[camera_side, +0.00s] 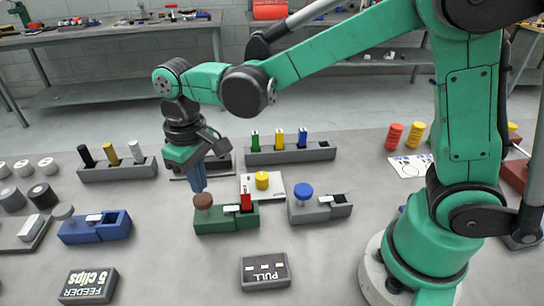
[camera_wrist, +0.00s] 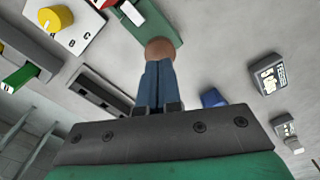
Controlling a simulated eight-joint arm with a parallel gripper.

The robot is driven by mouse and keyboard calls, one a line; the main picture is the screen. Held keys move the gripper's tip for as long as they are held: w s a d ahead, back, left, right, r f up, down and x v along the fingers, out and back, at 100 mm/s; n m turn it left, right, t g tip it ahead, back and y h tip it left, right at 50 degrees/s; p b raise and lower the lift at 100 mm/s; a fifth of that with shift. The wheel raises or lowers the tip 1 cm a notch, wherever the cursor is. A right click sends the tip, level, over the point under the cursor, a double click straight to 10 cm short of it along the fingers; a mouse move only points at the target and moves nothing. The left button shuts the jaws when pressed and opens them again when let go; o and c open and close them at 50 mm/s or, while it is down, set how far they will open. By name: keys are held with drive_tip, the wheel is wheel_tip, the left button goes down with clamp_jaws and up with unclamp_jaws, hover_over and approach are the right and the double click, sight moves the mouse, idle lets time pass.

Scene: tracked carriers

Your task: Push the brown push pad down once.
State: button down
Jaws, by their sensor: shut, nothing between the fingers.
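The brown push pad (camera_side: 203,201) is a round knob on the left end of a green block (camera_side: 228,218) with a white and a red part beside it. My gripper (camera_side: 200,189) is shut and empty, with its blue fingers pointing down just above the pad. In the wrist view the fingertips of my gripper (camera_wrist: 158,66) overlap the brown pad (camera_wrist: 160,48), which is partly hidden behind them. I cannot tell whether the tips touch the pad.
A blue block (camera_side: 95,228) with a grey pad stands left, and a grey block (camera_side: 318,208) with a blue pad stands right. A yellow dial (camera_side: 262,181) sits on a white plate behind. A PULL box (camera_side: 265,271) and a feeder box (camera_side: 88,286) lie in front.

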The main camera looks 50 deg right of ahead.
sight(203, 198)
drive_tip(key=shift+f, duration=0.1)
idle(0.5)
drive_tip(key=shift+f, duration=1.5)
drive_tip(key=shift+r, duration=2.6)
